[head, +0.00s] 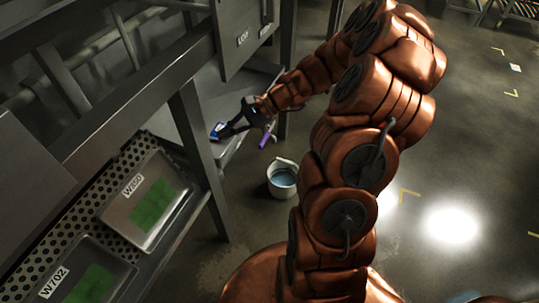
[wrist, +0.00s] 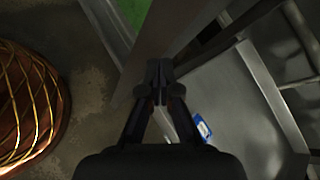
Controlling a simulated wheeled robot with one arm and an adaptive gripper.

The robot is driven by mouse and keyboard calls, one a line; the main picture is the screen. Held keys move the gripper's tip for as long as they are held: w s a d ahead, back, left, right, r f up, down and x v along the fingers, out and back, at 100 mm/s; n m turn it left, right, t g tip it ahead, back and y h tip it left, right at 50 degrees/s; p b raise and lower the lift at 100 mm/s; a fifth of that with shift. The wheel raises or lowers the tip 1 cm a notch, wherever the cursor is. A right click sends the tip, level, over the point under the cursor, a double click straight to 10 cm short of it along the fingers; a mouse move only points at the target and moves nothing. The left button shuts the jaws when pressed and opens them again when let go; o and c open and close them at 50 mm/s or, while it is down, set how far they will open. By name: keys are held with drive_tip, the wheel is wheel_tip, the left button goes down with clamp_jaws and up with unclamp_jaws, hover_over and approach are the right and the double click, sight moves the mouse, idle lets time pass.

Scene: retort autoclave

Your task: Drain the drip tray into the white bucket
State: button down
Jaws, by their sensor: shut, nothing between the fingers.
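The white bucket (head: 283,181) stands upright on the floor with its handle at the rim. Its inside looks pale blue. A shallow grey metal tray (head: 207,88), apparently the drip tray, lies left of and behind the bucket; it fills the right of the wrist view (wrist: 240,108). My gripper (head: 220,133) is over the tray's near side, with its fingers together and empty. In the wrist view my gripper (wrist: 160,72) points past a metal post. A small blue and white item (wrist: 202,127) lies on the tray, beside the fingers. The tray's outlet is not clearly visible.
A purple bar (head: 265,140) shows below my wrist; I cannot tell what it belongs to. A steel frame post (head: 197,150) stands left of the bucket. Labelled trays W850 (head: 125,208) and W702 (head: 65,255) lie on a perforated shelf. Floor at right is open.

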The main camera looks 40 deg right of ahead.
sight(268, 134)
drive_tip(key=d+f+m+t+h+b, duration=0.4)
drive_tip(key=d+f+m+t+b, duration=0.4)
drive_tip(key=d+f, duration=1.7)
wheel_tip(268, 134, down, 4)
drive_tip(key=m+b, duration=0.3)
drive_tip(key=m, duration=0.3)
drive_tip(key=shift+w+d+t, duration=0.15)
drive_tip(key=shift+w+t, duration=0.15)
drive_tip(key=shift+w, duration=0.1)
drive_tip(key=b+x, duration=0.4)
drive_tip(key=x, duration=0.6)
drive_tip(key=shift+r+b, duration=0.8)
drive_tip(key=shift+r, duration=1.15)
drive_tip(key=shift+r+p, duration=0.1)
drive_tip(key=shift+p, duration=0.25)
